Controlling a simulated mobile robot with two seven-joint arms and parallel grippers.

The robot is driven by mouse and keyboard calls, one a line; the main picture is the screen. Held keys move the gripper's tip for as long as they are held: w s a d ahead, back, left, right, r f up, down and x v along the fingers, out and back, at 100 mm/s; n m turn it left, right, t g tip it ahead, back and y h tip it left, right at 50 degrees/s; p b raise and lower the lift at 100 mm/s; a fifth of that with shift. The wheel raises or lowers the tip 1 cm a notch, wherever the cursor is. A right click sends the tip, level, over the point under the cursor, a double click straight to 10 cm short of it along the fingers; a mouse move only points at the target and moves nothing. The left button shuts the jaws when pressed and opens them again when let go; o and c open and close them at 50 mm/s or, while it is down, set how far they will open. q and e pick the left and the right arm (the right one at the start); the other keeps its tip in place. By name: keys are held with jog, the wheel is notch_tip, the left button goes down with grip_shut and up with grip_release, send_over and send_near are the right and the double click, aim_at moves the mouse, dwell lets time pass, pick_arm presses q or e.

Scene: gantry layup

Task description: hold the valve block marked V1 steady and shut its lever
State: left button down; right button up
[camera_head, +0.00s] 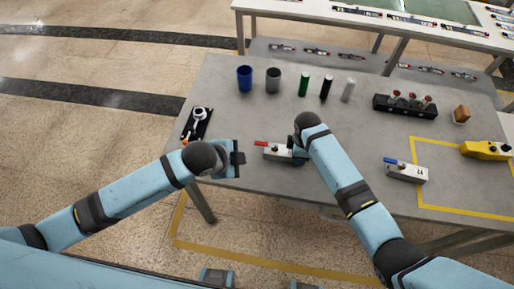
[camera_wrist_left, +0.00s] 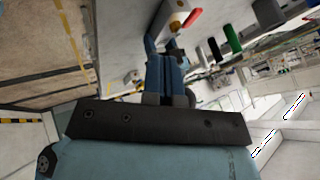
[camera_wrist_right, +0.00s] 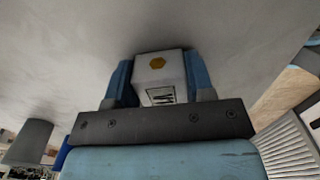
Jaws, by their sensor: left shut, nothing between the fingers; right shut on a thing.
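A pale valve block (camera_head: 277,154) with a red lever (camera_head: 261,143) sits near the table's front edge. The lever points left, past the block's left end. My right gripper (camera_head: 299,156) is shut on the block's right end. In the right wrist view, the block (camera_wrist_right: 158,67) is between the fingers, with an upside-down label that seems to read V1. My left gripper (camera_head: 239,159) is shut and empty, left of the lever and apart from it. In the left wrist view, the red lever (camera_wrist_left: 193,18) shows beyond the closed fingertips (camera_wrist_left: 168,62).
Another valve block (camera_head: 406,173) with a blue lever stands to the right. A yellow device (camera_head: 486,150) is at the far right. A black rack (camera_head: 404,106), several cylinders and two cups (camera_head: 245,78) stand behind. A black tray (camera_head: 197,124) lies at the left edge.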

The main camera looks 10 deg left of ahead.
aim_at(266, 144)
pick_arm(q)
jog(key=x, duration=1)
jog(key=shift+w, duration=2.05)
